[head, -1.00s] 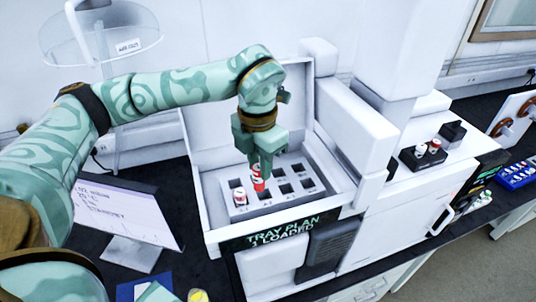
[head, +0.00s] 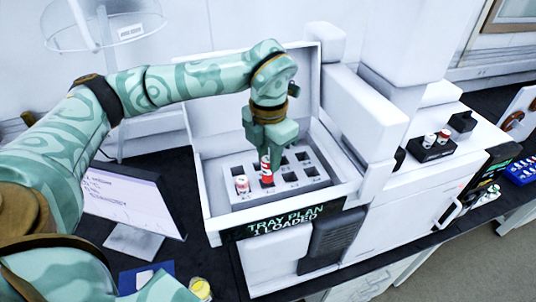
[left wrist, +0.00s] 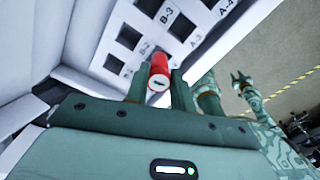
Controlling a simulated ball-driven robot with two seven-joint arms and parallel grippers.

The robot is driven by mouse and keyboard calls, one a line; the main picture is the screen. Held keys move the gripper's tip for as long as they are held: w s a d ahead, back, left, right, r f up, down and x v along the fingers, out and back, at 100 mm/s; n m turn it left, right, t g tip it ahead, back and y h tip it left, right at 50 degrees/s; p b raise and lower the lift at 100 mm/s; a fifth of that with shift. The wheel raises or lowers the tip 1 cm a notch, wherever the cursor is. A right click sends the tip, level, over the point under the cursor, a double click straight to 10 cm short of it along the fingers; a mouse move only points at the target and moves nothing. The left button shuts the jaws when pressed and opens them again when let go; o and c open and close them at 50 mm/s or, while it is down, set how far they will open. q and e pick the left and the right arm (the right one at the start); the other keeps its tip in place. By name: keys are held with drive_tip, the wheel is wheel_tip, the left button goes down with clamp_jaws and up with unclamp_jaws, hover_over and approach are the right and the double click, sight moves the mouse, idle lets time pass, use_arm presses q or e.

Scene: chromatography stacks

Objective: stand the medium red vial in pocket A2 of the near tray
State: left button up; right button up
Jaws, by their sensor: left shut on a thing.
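My left gripper (head: 267,150) points down over the near tray (head: 290,199) and is shut on the red vial (head: 267,173), which is upright with a white-marked label. The vial's lower end is at the second front-row pocket, beside the vial in the first pocket; I cannot tell whether it rests on the bottom. In the left wrist view the red vial (left wrist: 159,75) is between the fingers, next to pocket B-2, and hides the pocket under it. My right gripper (left wrist: 241,80) appears small in that view, away from the tray, its prongs apart.
A red-and-white vial (head: 242,185) stands in the front-left pocket. The display (head: 290,219) reads "TRAY PLAN 1 LOADED". A black rack (head: 431,147) with vials stands on the machine to the right.

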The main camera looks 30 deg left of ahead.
sight(268, 169)
use_arm(q)
drive_tip(key=shift+s+a+r, duration=0.1)
drive_tip(key=shift+s, duration=0.15)
use_arm(e)
drive_tip(key=shift+w+a+r, duration=0.1)
drive_tip(key=shift+w+a, duration=0.15)
drive_tip(key=shift+a, duration=0.05)
use_arm(q)
drive_tip(key=shift+f, duration=0.2)
